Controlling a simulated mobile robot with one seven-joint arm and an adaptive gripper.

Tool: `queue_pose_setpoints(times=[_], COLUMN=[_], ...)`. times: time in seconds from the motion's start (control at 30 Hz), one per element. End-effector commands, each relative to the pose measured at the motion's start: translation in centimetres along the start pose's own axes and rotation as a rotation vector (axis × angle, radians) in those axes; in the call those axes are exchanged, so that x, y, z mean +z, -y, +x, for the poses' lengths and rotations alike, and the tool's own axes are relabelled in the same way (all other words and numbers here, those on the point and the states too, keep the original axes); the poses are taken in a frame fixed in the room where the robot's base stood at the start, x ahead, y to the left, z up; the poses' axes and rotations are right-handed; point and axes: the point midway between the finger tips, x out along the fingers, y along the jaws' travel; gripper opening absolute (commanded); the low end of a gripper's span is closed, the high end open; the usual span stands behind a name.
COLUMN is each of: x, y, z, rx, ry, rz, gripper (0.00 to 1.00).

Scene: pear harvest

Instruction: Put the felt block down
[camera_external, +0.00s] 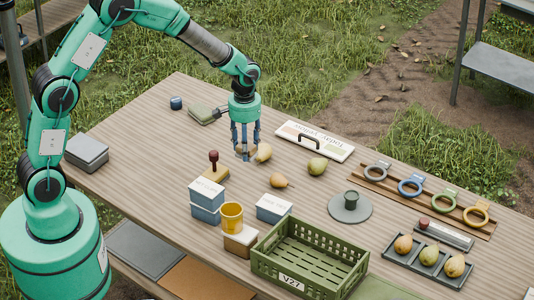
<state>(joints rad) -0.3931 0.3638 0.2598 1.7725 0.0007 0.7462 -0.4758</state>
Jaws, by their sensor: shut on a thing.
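My gripper (244,148) points straight down over the middle of the wooden table, its blue fingers shut on a small pale tan block (242,149), which I take to be the felt block. The fingers hide much of it. It is low over the tabletop; I cannot tell whether it touches the wood. A yellow-green pear (263,152) is close beside the fingers on the right.
More pears (317,166) (279,181) lie to the right. A wood-handled stamp (214,168), blue-white boxes (207,200) and a yellow cup (231,216) stand in front. A green crate (278,270) is at the front. Bare wood (140,145) lies left of my gripper.

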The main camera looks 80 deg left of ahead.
Motion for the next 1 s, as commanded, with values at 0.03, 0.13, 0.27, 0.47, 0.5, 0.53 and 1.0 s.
queue_pose_setpoints(times=[0.03,0.13,0.27,0.47,0.5,0.53,1.0], x=[-0.7,-1.7,-2.9,-4.2,-4.5,-4.6,-5.2], y=[-1.4,-4.0,-7.3,-12.7,-13.7,-14.5,-27.2], z=[0.0,0.0,0.1,0.3,0.4,0.4,1.7], rx=[0.0,0.0,0.0,0.0,0.0,0.0,-0.001], ry=[0.0,0.0,0.0,-0.001,0.0,0.0,0.0], rz=[0.004,0.01,0.016,0.025,0.026,0.028,0.05], gripper=[0.18,0.18,0.18,0.18,0.18,0.18,0.18])
